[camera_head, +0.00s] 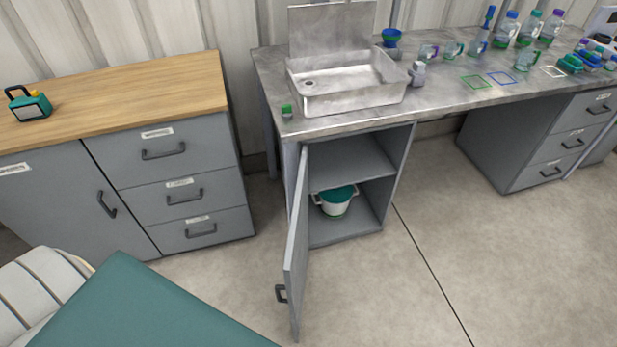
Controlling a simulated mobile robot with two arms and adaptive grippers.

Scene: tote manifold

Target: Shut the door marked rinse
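A grey cabinet door (297,246) stands wide open under the sink counter, swung out toward me and seen nearly edge-on. Its dark handle (281,293) is near the free edge, on the left-facing side. No label can be read on this door, so I cannot tell from the picture whether it is marked rinse. The open cabinet (352,156) has a shelf, and a white pot with a teal lid (336,201) stands on its floor. Neither of my grippers shows in this view.
A metal sink (345,85) stands on the counter above. A wood-topped drawer unit (130,88) is at left, with a gap before the open door. A teal surface (140,305) fills the lower left. The floor (450,250) right of the door is clear.

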